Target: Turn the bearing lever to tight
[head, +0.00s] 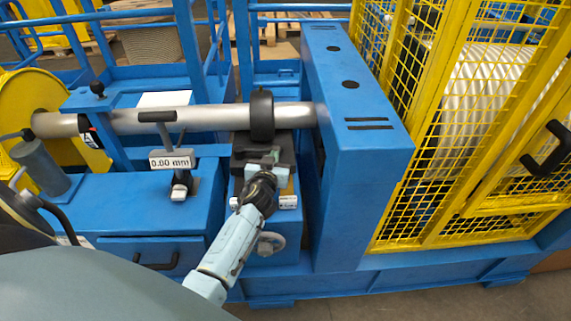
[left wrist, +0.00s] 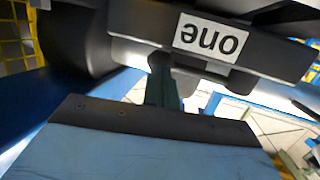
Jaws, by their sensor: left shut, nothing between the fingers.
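My left gripper (head: 266,166) is in front of the black bearing block (head: 240,150) below the shaft, with its fingers shut and empty. In the left wrist view, the dark green fingers (left wrist: 165,85) point at a black housing with a white label reading "one", seen upside down. A small dark rounded knob (left wrist: 159,60) shows at the fingertips; I cannot tell whether they touch it. A grey rounded handle (head: 271,243) is on the blue pedestal below the gripper. I cannot tell for sure which part is the bearing lever or its setting. My right gripper is not in view.
A silver shaft (head: 205,118) carries a black wheel (head: 262,115) above the block. A 0.00 mm display (head: 171,160) stands to the left. A tall blue housing (head: 355,150) and a yellow mesh guard (head: 440,130) close off the right side.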

